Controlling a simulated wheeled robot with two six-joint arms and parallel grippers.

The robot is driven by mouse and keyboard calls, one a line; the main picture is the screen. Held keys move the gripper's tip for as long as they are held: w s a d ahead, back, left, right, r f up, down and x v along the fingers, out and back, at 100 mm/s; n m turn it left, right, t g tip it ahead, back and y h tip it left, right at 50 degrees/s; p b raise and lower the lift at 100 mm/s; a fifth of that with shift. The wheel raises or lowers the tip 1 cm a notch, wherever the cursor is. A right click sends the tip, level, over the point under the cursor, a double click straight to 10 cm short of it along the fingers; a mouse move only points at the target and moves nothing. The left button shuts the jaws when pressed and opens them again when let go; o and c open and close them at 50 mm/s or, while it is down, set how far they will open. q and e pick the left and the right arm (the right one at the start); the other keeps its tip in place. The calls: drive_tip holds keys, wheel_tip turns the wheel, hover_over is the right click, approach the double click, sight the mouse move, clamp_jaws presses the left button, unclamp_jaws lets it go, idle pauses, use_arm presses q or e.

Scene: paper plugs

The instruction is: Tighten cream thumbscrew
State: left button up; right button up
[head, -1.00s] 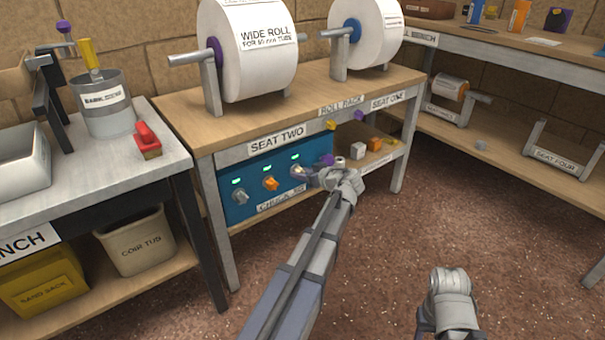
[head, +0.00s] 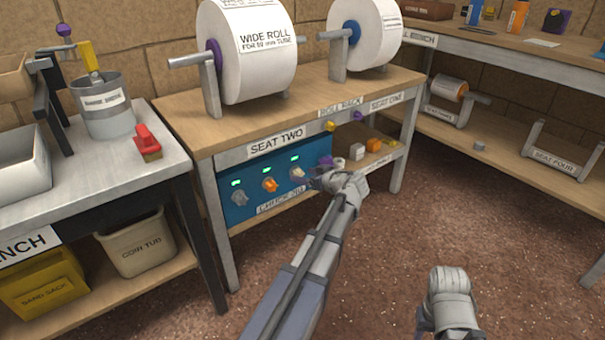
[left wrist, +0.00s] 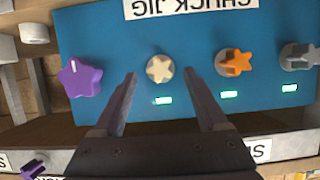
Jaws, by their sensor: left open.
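The cream thumbscrew (head: 297,172) is on the blue chuck jig panel (head: 233,205), between the orange thumbscrew (head: 270,185) and the purple one (head: 326,161). In the left wrist view the cream thumbscrew (left wrist: 160,68) is a star-shaped knob seen face on. My left gripper (left wrist: 160,76) is open, its two dark fingers spread either side of the cream knob and apart from it. In the head view my left gripper (head: 312,181) is just right of the knob, partly in front of the panel. My right arm's end (head: 451,300) is low at the right; its fingers are unclear.
A grey thumbscrew (head: 239,198) is at the panel's left end. Green lights glow above the grey, orange and cream knobs. Two large paper rolls (head: 262,70) stand on the bench above. The floor in front is clear.

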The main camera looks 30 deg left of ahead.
use_arm(q)
drive_tip(key=p+v, duration=0.1)
drive_tip(key=v, duration=0.5)
drive_tip(key=shift+a+p, duration=0.1)
drive_tip(key=shift+p, duration=0.25)
drive_tip(key=s+d+r+m+g+h+p, duration=0.3)
drive_tip(key=s+d+m+h+p, duration=0.3)
drive_tip(key=s+d+m+p, duration=0.55)
drive_tip(key=s+d+r+m+g+h+p, duration=0.25)
drive_tip(key=s+d+m+h+p, duration=0.45)
drive_tip(key=s+d, duration=0.9)
drive_tip(key=w+d+r+p, duration=0.1)
drive_tip(key=r+p, duration=1.7)
drive_tip(key=w+d+r+n+y+p, duration=0.1)
drive_tip(key=d+r+p, duration=0.1)
drive_tip(key=r+p, duration=1.7)
drive_tip(key=shift+w+y+p, duration=0.3)
drive_tip(key=shift+w, duration=0.1)
